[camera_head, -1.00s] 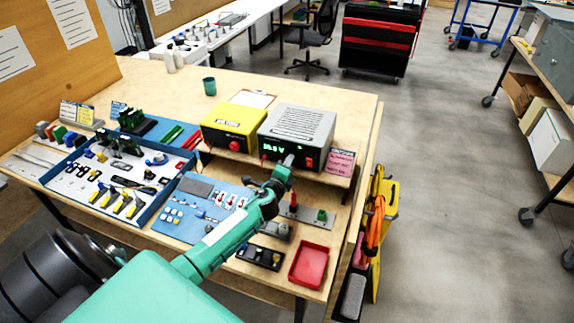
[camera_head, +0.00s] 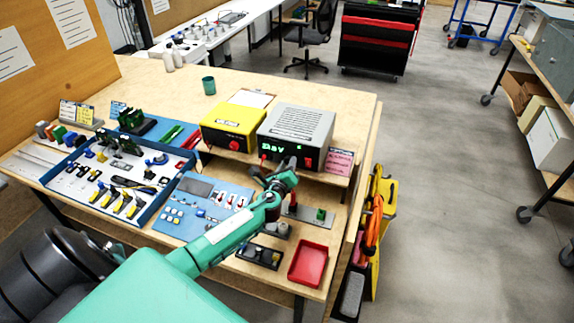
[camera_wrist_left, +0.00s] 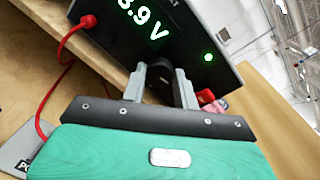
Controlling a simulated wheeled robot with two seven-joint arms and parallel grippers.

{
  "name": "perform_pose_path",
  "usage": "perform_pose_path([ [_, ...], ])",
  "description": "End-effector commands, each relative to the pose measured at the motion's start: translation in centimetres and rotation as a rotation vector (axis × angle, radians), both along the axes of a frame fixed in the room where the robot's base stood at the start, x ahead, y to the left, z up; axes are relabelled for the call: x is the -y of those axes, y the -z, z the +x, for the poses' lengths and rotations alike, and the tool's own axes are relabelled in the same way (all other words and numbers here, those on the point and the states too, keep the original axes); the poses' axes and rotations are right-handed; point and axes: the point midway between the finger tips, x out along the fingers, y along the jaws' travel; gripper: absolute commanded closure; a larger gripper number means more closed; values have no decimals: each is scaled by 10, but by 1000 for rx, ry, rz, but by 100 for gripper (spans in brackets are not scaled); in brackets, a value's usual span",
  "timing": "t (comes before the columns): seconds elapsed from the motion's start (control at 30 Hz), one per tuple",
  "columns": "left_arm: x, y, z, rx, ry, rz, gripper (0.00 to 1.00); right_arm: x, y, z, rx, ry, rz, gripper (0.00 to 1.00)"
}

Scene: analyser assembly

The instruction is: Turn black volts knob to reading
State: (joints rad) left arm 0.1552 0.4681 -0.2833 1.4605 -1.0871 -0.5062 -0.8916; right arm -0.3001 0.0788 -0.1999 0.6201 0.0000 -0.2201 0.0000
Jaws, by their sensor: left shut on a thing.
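The grey power supply (camera_head: 298,124) stands on the raised wooden shelf. Its dark front also fills the top of the left wrist view (camera_wrist_left: 110,40). Its green display (camera_wrist_left: 140,17) shows digits ending in ".9 V"; the digit before looks like a 3 or 8, and the left part is cut off. My left gripper (camera_head: 287,164) is at the front panel. In the left wrist view its two grey fingers (camera_wrist_left: 160,76) are shut on the black volts knob (camera_wrist_left: 158,88), one on each side. The knob is hidden in the head view. My right gripper is not in view.
A yellow unit (camera_head: 234,121) stands left of the supply. A pink note (camera_head: 340,161) stands on its right. A red lead (camera_wrist_left: 62,62) is plugged in beside the display. A red tray (camera_head: 308,263) and a blue panel (camera_head: 180,228) lie below the shelf.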

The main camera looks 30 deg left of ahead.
Motion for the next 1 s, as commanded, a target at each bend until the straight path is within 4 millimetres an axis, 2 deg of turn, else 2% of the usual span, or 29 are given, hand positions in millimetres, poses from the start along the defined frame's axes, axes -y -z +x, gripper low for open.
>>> perform_pose_path([
  [0.5,1,3,-1,-8,1,16,93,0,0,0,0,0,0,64],
  [0.53,1,3,-1,-8,1,16,66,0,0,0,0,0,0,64],
  [0.63,1,2,-1,-7,1,17,48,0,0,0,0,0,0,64],
  [1.0,2,1,-4,-5,1,16,48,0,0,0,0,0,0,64],
])
